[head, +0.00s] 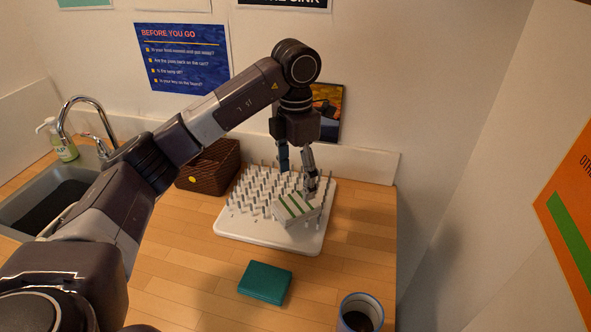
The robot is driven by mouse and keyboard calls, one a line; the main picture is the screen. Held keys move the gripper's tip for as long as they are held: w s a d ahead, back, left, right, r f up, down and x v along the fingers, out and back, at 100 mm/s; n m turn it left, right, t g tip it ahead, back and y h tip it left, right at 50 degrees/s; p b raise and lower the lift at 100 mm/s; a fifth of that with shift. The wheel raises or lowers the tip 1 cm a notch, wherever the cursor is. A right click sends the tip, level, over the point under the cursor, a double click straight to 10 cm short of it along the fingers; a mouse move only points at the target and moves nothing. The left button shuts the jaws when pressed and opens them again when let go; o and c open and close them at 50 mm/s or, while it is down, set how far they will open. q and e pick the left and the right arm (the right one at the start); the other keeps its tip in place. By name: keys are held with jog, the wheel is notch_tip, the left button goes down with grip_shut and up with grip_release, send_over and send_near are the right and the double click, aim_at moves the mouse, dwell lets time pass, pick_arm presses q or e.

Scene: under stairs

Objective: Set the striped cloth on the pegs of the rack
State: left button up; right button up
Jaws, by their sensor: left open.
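The striped cloth (297,207) is a folded white block with green stripes. It lies tilted on the right part of the white peg rack (240,235), over some of its pegs. The rack stands on the wooden counter and has several rows of grey pegs. My left gripper (297,180) is open above the rack, pointing down, its fingers apart. Its right finger is close to the far side of the cloth; I cannot tell whether they touch. The pegs under the cloth are hidden. My right gripper is not in view.
A teal folded item (265,283) lies in front of the rack. A cup with dark contents (360,315) stands at the front right. A brown woven basket (207,168) is behind left. A sink (45,198) with a tap and a soap bottle (62,142) is at left.

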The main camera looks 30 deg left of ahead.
pick_arm(q)
jog(key=shift+r, duration=2.2)
